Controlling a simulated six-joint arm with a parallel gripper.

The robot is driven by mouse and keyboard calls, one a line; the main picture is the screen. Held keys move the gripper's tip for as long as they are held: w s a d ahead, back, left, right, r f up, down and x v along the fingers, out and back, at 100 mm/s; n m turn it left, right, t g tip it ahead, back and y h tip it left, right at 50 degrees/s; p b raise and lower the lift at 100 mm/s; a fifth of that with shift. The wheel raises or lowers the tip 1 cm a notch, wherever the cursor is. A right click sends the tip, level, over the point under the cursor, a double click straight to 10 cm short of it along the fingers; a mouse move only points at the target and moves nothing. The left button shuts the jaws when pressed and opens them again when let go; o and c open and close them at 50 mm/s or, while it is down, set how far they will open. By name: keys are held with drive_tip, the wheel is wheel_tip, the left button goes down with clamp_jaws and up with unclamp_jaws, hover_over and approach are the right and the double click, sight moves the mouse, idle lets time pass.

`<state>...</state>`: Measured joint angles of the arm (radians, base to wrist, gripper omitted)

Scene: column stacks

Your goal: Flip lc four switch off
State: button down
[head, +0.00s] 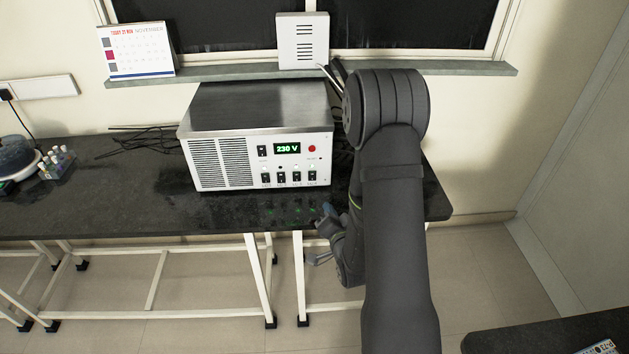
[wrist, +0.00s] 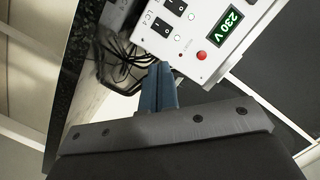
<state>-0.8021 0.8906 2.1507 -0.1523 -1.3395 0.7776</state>
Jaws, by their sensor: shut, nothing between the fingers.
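A silver power box (head: 256,137) stands on the dark bench, with a green 230 V display and a red button on its front. A row of black rocker switches runs along its lower front. My gripper (head: 327,210) is below and in front of the box's lower right corner. In the wrist view its blue fingers (wrist: 157,88) are shut and empty, pointing toward the front panel, apart from the switches.
Black cables (wrist: 118,62) lie beside the box. A calendar (head: 137,50) and a white vented box (head: 302,40) are at the window sill. A rack of small vials (head: 57,163) stands at the bench's left. My arm covers the bench's right end.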

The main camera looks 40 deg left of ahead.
sight(313, 175)
drive_tip(key=s+m, duration=0.1)
drive_tip(key=m, duration=0.2)
drive_tip(key=s+a+m+t+h, duration=0.1)
drive_tip(key=m, duration=0.3)
drive_tip(key=a+m+h, duration=0.1)
drive_tip(key=m, duration=0.3)
drive_tip(key=shift+s+a+r+t, duration=0.1)
drive_tip(key=shift+s+r+t, duration=0.2)
drive_tip(key=shift+s+r, duration=0.1)
drive_tip(key=shift+f, duration=0.1)
drive_tip(key=x, duration=0.8)
drive_tip(key=r+x, duration=0.1)
drive_tip(key=x, duration=0.4)
drive_tip(key=shift+w+a, duration=0.35)
drive_tip(key=shift+w, duration=0.05)
